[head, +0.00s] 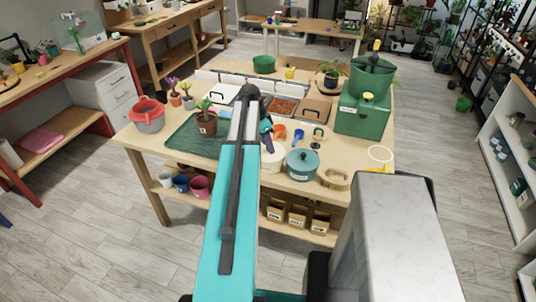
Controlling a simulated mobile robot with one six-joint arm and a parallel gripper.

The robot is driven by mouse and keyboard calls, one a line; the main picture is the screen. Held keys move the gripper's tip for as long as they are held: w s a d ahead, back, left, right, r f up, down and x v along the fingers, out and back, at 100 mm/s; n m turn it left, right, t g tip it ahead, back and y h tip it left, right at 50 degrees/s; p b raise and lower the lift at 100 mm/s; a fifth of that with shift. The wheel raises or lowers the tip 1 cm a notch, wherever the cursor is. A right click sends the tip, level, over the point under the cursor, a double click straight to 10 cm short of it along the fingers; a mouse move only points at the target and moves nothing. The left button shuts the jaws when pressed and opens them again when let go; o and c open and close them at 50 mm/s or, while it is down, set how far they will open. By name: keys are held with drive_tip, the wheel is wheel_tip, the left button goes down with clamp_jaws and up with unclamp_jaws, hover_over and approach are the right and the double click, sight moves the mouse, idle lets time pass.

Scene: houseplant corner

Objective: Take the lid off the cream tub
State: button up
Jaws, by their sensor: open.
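A cream tub (273,163) stands on the potting table, right of my arm, which hides its left side. My gripper (268,148) is small and partly hidden by my arm. It is open and points down over the cream tub, close to its top. I cannot tell whether it touches the lid, and the lid's handle is not clear.
A teal lidded pot (302,165) stands right beside the cream tub, with a round tan dish (335,179) farther right. A potted plant (206,124) stands on a dark green mat (185,143) at left. A green bin (360,116) stands at right.

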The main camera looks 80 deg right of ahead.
drive_tip(key=shift+c, duration=0.5)
clamp_jaws()
drive_tip(key=shift+r, duration=0.1)
drive_tip(key=shift+r+b, duration=0.95)
drive_tip(key=shift+r, duration=0.6)
drive_tip(key=w+a+r+b, duration=0.1)
drive_tip(key=w+a+b, duration=0.3)
drive_tip(key=w+a, duration=0.5)
drive_tip(key=shift+w+a+r+b, duration=0.15)
drive_tip(key=shift+a+r+b, duration=0.2)
drive_tip(key=shift+a, duration=1.7)
